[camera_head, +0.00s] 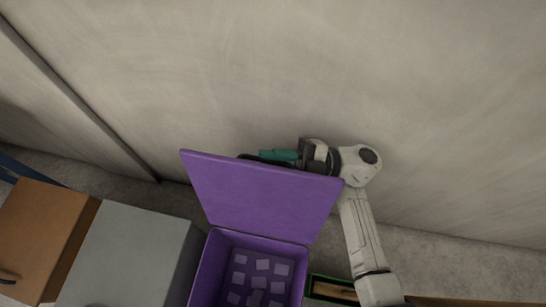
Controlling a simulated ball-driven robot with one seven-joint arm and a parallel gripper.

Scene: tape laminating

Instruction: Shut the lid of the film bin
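The purple film bin (208,270) stands at the bottom middle of the head view. Its purple lid (262,200) is raised, tilted up along the bin's far side, and the bin's inside shows. Several pale purple squares lie on the bin floor. My gripper (275,156) is behind the lid's upper edge, between the lid and the wall. A teal part shows at its end; the fingertips are mostly hidden by the lid, so I cannot tell whether they are open or whether they touch the lid.
A grey box (130,255) stands just left of the bin, with a brown box (38,235) farther left. A green-edged container (330,290) is to the right of the bin. A pale wall (300,70) rises close behind my gripper. Bare floor (450,262) shows at right.

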